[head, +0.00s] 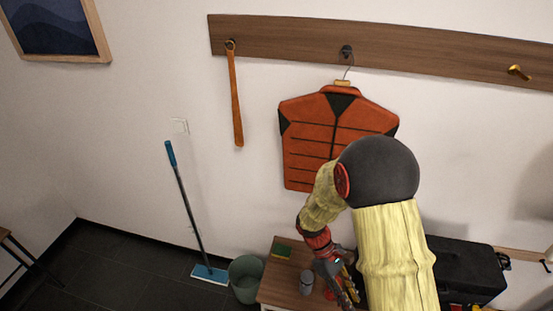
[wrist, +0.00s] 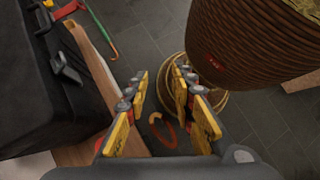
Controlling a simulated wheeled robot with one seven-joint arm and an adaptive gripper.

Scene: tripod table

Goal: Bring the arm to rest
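My gripper (head: 338,284) hangs low over the wooden bench in the head view, at the end of my bent arm. In the wrist view my gripper (wrist: 161,84) shows its yellow-padded fingers standing apart. I see nothing held between them. An orange curved piece (wrist: 163,127) shows below and between the fingers; what it belongs to is unclear. My arm hides part of the bench and the lower right of the wall.
The wooden bench (head: 273,287) carries a grey canister (head: 307,281) and a green-yellow item (head: 282,251). A black case (head: 465,268) is right of my arm. An orange vest (head: 308,140) hangs behind it. A ribbed brown basket (wrist: 250,40) is close, upper right in the wrist view.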

